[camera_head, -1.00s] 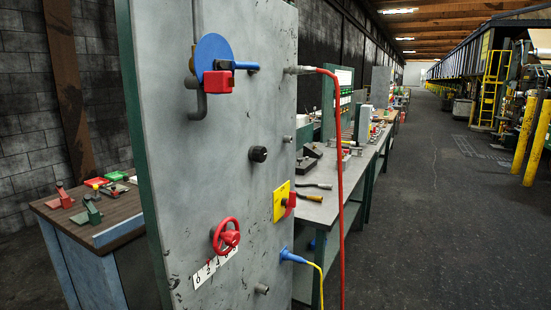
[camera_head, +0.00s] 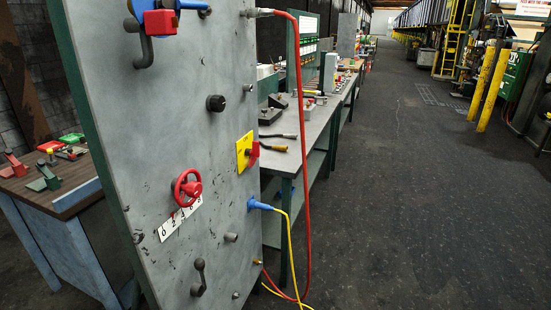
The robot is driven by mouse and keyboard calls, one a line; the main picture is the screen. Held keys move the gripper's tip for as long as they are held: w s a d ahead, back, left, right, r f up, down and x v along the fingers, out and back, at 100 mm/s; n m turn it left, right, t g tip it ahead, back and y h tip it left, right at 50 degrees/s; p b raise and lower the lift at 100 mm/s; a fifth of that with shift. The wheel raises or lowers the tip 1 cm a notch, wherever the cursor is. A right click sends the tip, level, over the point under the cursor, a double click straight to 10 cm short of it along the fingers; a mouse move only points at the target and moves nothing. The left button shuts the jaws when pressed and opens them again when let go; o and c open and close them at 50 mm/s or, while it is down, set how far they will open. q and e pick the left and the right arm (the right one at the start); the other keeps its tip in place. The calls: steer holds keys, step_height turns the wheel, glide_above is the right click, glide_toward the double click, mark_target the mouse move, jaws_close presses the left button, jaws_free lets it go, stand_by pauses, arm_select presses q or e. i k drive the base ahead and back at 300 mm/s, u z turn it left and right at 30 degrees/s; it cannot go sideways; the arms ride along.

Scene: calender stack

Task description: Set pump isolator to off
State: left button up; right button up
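A grey upright panel (camera_head: 190,110) fills the left-centre of the head view. A yellow plate (camera_head: 243,152) with a red rotary handle (camera_head: 254,151) is mounted near its right edge; it looks like an isolator switch. Its markings are too small to read, so I cannot tell its setting. Neither of my grippers is in view, and nothing is touching the switch.
The panel also carries a red handwheel (camera_head: 187,188), a black knob (camera_head: 216,103), a grey lever (camera_head: 199,277) and a blue plug (camera_head: 260,205). A red hose (camera_head: 307,150) hangs beside it. A workbench (camera_head: 318,130) stands behind. Floor at right (camera_head: 430,200) is clear.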

mark_target(256, 152)
steer(key=k, duration=0.6)
steer(key=z, duration=0.55)
steer(key=i, duration=1.05)
steer(key=u, duration=0.45)
steer(key=i, duration=1.1)
steer(key=u, duration=1)
